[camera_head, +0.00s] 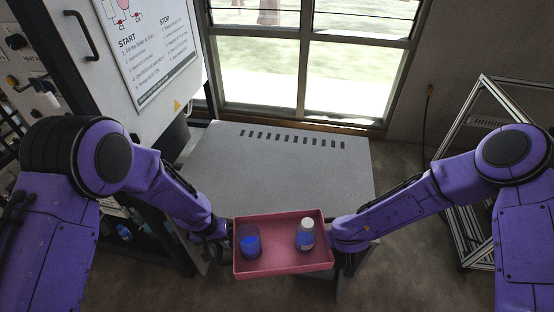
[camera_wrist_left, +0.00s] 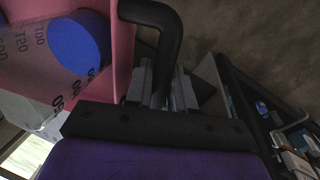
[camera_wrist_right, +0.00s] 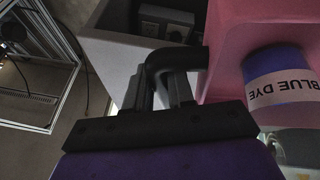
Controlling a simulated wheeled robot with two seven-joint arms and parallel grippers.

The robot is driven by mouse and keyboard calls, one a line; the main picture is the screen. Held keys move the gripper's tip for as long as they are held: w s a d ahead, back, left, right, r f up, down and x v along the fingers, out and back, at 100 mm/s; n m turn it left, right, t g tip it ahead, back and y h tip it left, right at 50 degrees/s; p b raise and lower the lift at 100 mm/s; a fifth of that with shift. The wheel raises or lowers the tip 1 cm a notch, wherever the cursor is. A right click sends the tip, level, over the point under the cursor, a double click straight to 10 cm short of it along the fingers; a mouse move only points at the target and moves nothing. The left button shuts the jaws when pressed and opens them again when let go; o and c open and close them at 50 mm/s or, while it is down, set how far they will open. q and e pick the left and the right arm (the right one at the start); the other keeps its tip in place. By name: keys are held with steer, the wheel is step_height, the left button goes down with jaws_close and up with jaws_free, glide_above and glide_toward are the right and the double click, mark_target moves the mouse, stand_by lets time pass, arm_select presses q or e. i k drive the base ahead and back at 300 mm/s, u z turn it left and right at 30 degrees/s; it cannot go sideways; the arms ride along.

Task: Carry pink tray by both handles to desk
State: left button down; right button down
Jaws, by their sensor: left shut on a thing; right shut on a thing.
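The pink tray (camera_head: 283,265) is held between my two arms at the front edge of the grey desk (camera_head: 290,170). A beaker with blue content (camera_head: 250,241) stands in its left part, and a white-capped bottle (camera_head: 305,234) stands in its right part. The right wrist view shows the bottle's "BLUE DYE" label (camera_wrist_right: 283,88). My left gripper (camera_wrist_left: 163,92) is shut on the tray's black left handle (camera_wrist_left: 165,22). My right gripper (camera_wrist_right: 160,90) is shut on the black right handle (camera_wrist_right: 172,57). The tray looks about level. Whether it touches the desk is unclear.
The desk top behind the tray is bare, with a row of dark slots near its far edge. A window (camera_head: 310,60) is behind it. A white cabinet with a START/STOP sign (camera_head: 155,45) stands at left. A metal frame (camera_head: 470,150) stands at right.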

mark_target(274, 188)
steer(key=i, duration=0.9)
